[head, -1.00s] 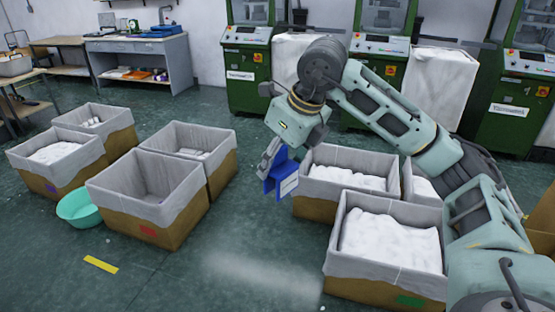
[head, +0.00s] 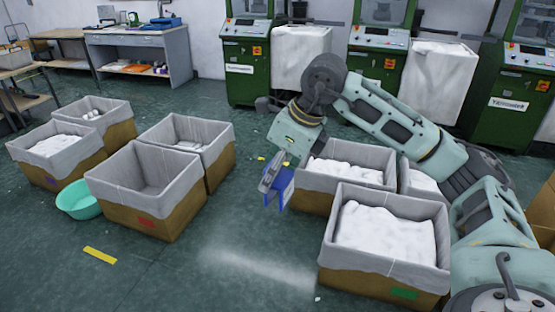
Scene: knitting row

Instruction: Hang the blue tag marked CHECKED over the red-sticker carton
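The blue tag (head: 280,190) hangs from my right gripper (head: 270,182), which looks shut on it. The tag shows a pale panel on one side; its lettering is too small to read. It is above the floor aisle, right of the red-sticker carton and beside the carton at the middle right. The red-sticker carton (head: 130,213) stands on the floor at the left, with its red sticker (head: 146,223) on the front. It has a grey liner and looks empty inside. My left gripper is not in view.
A carton of white goods with a green sticker (head: 405,294) stands at front right, another (head: 320,192) behind it. Two cartons (head: 206,157) (head: 100,150) stand behind the red-sticker one. A teal basin (head: 77,200) sits at left. The aisle floor between is clear.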

